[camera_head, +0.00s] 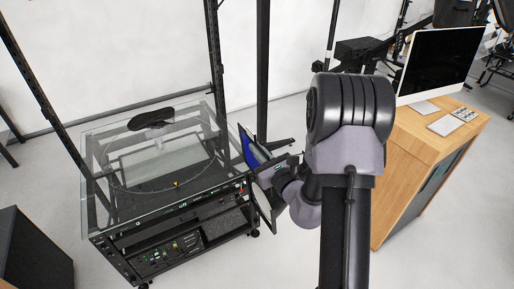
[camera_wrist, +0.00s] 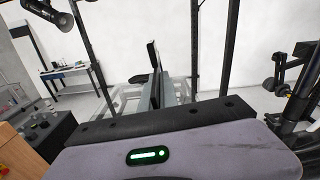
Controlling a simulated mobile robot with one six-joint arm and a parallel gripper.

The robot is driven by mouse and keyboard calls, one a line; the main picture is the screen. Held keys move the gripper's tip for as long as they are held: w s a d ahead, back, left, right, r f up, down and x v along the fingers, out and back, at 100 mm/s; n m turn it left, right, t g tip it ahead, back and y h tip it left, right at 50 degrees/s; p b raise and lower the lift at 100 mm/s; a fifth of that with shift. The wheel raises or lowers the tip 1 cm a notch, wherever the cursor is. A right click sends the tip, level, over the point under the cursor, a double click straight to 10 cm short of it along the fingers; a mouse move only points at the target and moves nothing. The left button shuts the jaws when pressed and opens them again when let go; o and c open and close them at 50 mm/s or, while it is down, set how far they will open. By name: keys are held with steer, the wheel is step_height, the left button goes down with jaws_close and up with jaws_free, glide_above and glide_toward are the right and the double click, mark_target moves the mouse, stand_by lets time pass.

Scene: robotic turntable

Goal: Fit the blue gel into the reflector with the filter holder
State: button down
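A blue panel in a thin dark frame (camera_head: 249,149), apparently the blue gel in its holder, stands tilted at the right side of the turntable cart. In the wrist view a thin dark panel (camera_wrist: 153,56) stands nearly edge-on beyond my wrist housing; the gripper's fingertips are not clear there.
The glass-topped turntable (camera_head: 100,133) on a black rack cart carries a dark shoe-like object (camera_head: 151,118). A wooden desk (camera_head: 423,150) with a monitor (camera_head: 440,62) stands at the right. Black uprights rise around the cart. Pale floor is open at the lower right.

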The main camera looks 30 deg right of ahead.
mark_target(258, 164)
step_height(258, 164, down, 6)
steer(key=b, duration=0.5)
steer(key=shift+d+b, duration=0.15)
steer(key=shift+b, duration=0.15)
steer(key=shift+r, duration=0.1)
steer(key=shift+b, duration=0.3)
stand_by(0.9)
